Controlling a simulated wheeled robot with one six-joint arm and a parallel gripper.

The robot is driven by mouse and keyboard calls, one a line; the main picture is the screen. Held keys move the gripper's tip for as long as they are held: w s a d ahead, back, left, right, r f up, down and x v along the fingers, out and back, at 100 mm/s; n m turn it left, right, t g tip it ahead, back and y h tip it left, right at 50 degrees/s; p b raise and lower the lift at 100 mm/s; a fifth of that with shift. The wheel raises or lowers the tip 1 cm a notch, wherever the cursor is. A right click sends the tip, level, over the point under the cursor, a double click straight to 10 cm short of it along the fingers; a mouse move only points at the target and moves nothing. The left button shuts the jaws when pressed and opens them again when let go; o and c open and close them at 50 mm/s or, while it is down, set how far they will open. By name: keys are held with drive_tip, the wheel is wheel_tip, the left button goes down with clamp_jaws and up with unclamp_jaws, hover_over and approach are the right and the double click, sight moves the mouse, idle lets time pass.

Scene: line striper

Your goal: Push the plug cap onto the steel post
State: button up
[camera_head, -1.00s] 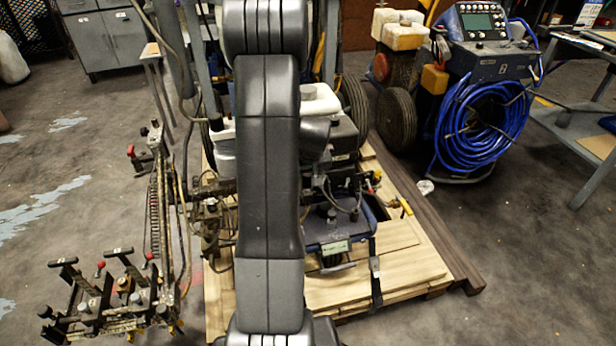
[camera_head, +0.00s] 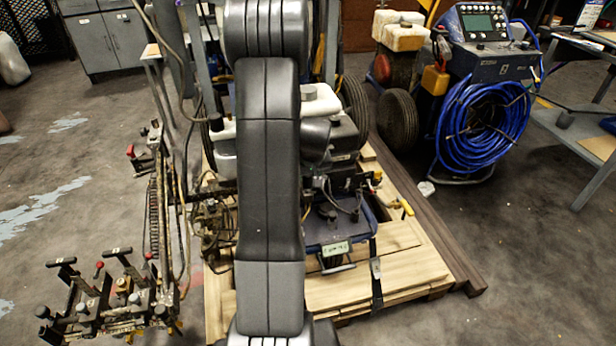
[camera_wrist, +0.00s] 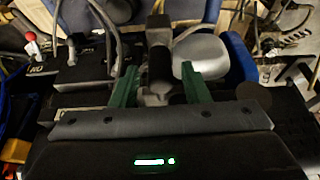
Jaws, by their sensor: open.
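In the wrist view my gripper (camera_wrist: 160,88) has two green fingers, spread apart. Between and just beyond them is a dark upright cylindrical piece (camera_wrist: 160,66), which may be the plug cap, over grey metal (camera_wrist: 155,96) that may be the steel post. I cannot tell whether the cap is seated, or whether the fingers touch it. In the head view my own arm covers the middle of the line striper (camera_head: 335,228), and my gripper, the cap and the post cannot be made out there.
The striper stands on a wooden pallet (camera_head: 400,238). Close to the fingers are a rounded grey part (camera_wrist: 202,56), a black box (camera_wrist: 82,72) and a red-knobbed lever (camera_wrist: 31,42). A blue hose coil (camera_head: 485,125) stands back right. Floor at front right is clear.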

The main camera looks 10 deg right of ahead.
drive_tip(key=c, duration=0.8)
drive_tip(key=shift+c, duration=0.2)
drive_tip(key=shift+r+p, duration=0.35)
drive_tip(key=shift+r, duration=0.35)
drive_tip(key=shift+r+p, duration=1.25)
drive_tip(key=shift+r, duration=0.75)
drive_tip(key=shift+s+a, duration=0.1)
